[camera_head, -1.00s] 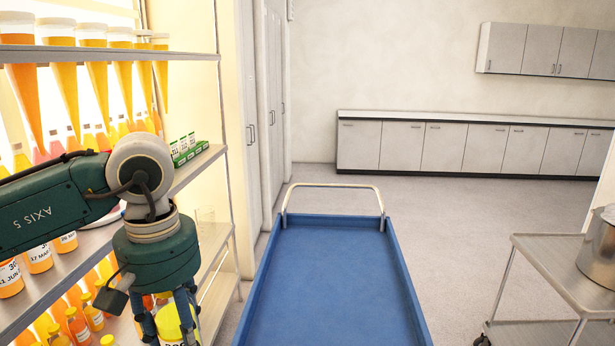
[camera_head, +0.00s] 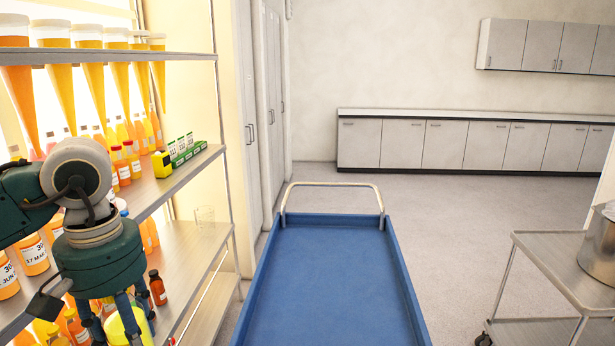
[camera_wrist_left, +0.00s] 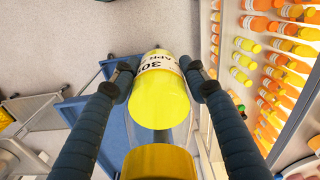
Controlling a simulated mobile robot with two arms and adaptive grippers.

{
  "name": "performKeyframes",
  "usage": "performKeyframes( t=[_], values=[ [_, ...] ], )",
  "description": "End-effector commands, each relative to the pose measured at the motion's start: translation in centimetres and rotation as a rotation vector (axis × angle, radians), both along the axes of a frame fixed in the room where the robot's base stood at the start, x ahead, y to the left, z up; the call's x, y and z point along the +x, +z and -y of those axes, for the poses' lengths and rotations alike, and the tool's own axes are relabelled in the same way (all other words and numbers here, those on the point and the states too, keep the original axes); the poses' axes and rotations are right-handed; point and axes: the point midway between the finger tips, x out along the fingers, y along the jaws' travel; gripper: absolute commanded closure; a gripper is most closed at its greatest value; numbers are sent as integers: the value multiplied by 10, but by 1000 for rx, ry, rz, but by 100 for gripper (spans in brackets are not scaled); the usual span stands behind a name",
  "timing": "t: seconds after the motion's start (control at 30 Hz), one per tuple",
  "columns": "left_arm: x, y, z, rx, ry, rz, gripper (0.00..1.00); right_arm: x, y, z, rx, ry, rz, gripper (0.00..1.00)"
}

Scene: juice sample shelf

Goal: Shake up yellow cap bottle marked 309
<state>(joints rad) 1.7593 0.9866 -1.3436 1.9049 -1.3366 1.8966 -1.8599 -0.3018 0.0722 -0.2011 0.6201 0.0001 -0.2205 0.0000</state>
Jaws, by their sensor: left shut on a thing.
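My left gripper (camera_head: 119,325) is at the lower left of the head view, in front of the shelf. It is shut on a bottle of yellow liquid (camera_head: 126,326), whose lower part is cut off by the frame. In the left wrist view the two fingers (camera_wrist_left: 160,80) press on either side of the bottle (camera_wrist_left: 160,104). Its yellow cap (camera_wrist_left: 160,163) points toward the camera. The label (camera_wrist_left: 157,65) shows "30"; the last digit is not readable. My right gripper is not in view.
The shelf (camera_head: 185,180) on the left holds several juice bottles, hanging cones, a green rack (camera_head: 187,150), a glass beaker (camera_head: 205,214) and a brown bottle (camera_head: 157,288). A blue cart (camera_head: 330,270) stands to the right. A steel trolley (camera_head: 560,255) with a pot (camera_head: 600,255) is farther right.

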Motion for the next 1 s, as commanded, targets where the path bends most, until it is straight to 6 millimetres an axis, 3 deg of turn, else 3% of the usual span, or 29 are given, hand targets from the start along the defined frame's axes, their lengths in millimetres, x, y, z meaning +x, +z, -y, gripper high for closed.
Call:
performKeyframes(
  t=[0.03,0.1,0.17,0.2,0.3,0.33,0.37,0.4,0.47,0.5,0.53,0.6,0.63,0.67,0.73,0.8,1.0],
  values=[
    [0,0,0,-3,-11,0,91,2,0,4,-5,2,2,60],
    [-4,2,53,4,-36,7,90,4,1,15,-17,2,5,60],
    [-5,1,73,3,-23,4,90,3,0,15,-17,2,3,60],
    [-4,0,64,-2,-6,1,90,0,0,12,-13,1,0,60],
    [-1,-1,-1,-7,8,-3,90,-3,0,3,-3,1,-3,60],
    [0,0,-5,-5,-2,-2,90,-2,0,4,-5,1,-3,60],
    [0,1,6,-2,-16,0,90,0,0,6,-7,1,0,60],
    [-3,2,39,3,-36,6,90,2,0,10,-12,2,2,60],
    [-5,1,70,4,-28,6,90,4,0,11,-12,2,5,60],
    [-5,0,72,2,-16,2,90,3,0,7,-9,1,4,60],
    [-4,-1,58,-3,-2,0,90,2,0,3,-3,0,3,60],
    [-2,-1,7,-7,12,-4,90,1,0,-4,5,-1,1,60],
    [-1,-1,-3,-7,5,-2,90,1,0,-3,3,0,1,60],
    [0,0,-3,-3,-6,-1,90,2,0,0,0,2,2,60],
    [-3,2,46,5,-37,5,90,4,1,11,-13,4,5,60],
    [-5,1,73,3,-23,4,90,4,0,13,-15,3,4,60],
    [-5,0,70,-2,-11,1,90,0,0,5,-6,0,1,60]
  ],
)
